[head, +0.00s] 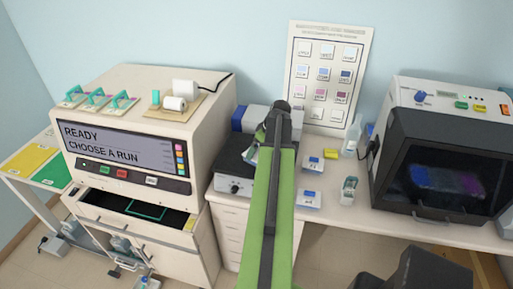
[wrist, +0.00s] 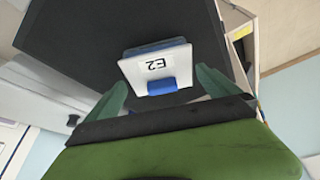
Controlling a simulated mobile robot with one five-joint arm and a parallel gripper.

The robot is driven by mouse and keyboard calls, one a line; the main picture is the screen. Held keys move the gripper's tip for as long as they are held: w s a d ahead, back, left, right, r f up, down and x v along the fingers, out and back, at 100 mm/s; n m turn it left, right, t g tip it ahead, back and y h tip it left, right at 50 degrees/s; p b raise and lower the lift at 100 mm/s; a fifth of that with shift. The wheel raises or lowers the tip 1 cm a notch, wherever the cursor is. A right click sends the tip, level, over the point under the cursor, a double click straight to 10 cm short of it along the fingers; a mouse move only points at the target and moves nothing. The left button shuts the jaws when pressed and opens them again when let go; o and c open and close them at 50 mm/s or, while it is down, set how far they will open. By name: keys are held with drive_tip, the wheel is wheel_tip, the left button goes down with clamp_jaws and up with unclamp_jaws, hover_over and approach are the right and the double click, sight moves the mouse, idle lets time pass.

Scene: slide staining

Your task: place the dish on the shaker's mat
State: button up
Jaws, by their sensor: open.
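The dish (wrist: 155,66) is a white square piece with a blue edge and blue tab, marked E2. In the wrist view it appears to lie flat over the dark mat (wrist: 75,35), which spreads beneath it; its underside is hidden. My gripper (wrist: 160,82) is open, with one green finger on each side of the dish's near end and gaps visible. In the head view the shaker (head: 232,185) is a dark box with a knob on its front, left of my arm. My arm hides most of the dish there.
Two white-and-blue dishes (head: 309,199) (head: 313,163), a yellow piece (head: 330,154) and a glass jar (head: 348,190) stand right of my arm. A large staining machine (head: 140,120) is at the left. A dark-windowed cabinet (head: 440,150) stands at the right.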

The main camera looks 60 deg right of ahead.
drive_tip(key=p+v, duration=0.6)
drive_tip(key=v, duration=0.2)
drive_tip(key=shift+r, duration=0.35)
drive_tip(key=shift+s, duration=0.1)
drive_tip(key=w+a+f+g+y, duration=0.1)
drive_tip(key=w+a, duration=0.8)
drive_tip(key=a, duration=0.4)
drive_tip(key=w+a+g+y, duration=0.1)
drive_tip(key=w+a, duration=0.9)
drive_tip(key=a, duration=0.4)
drive_tip(key=w+a+n+g+h, duration=0.1)
drive_tip(key=a+g, duration=0.1)
drive_tip(key=a, duration=2.9)
drive_tip(key=shift+f+g+h, duration=0.3)
drive_tip(key=shift+f, duration=0.15)
